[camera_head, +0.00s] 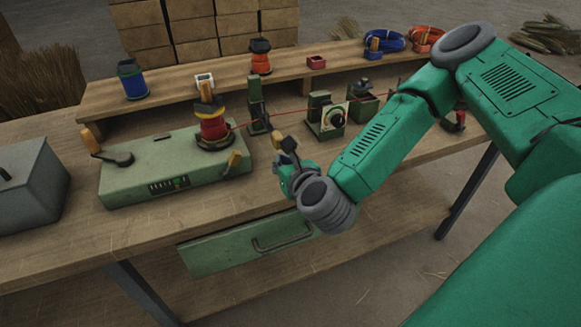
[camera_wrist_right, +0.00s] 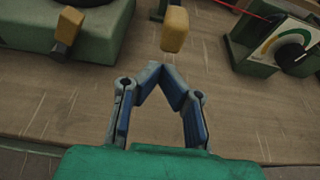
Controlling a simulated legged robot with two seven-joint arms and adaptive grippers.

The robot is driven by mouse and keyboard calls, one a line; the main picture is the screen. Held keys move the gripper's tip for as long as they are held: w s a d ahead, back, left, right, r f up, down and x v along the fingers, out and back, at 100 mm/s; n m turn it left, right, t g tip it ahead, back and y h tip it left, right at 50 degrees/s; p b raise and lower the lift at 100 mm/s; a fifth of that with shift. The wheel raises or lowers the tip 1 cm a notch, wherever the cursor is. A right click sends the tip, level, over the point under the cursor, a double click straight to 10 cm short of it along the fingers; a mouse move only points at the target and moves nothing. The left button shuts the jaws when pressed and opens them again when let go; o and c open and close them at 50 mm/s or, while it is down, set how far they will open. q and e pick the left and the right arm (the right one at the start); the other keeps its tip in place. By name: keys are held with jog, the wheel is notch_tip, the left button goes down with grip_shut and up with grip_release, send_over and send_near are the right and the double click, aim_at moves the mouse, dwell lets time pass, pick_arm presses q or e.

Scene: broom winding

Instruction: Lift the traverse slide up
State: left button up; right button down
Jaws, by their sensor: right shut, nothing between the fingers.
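A dark green upright post (camera_head: 258,107) with a block on it stands behind the winding machine; it may be the traverse slide, but I cannot tell for sure. A red thread runs past it from the red and yellow spool (camera_head: 212,126). A lever with a tan knob (camera_head: 288,144) stands near the bench front; the knob also shows in the right wrist view (camera_wrist_right: 174,29). My right gripper (camera_head: 283,176) is by this lever, with its fingertips (camera_wrist_right: 164,70) together and empty, short of the knob in the wrist view. My left gripper is not in view.
The green machine base (camera_head: 125,178) has another tan-knobbed lever (camera_head: 233,161) at its right front. A dial box (camera_head: 326,117) stands right of the post. A grey box (camera_head: 30,185) is at the left. A green drawer (camera_head: 220,252) hangs under the bench. Bare bench top lies around my right gripper.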

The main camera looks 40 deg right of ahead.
jog(key=shift+x, duration=1.05)
jog(key=shift+w+d, duration=0.1)
jog(key=shift+w, duration=0.1)
jog(key=shift+w+d+f, duration=0.1)
jog(key=shift+d+f, duration=0.05)
jog(key=shift+d, duration=0.05)
notch_tip(320, 180, up, 4)
jog(key=shift+a+p, duration=0.15)
jog(key=shift+p, duration=0.85)
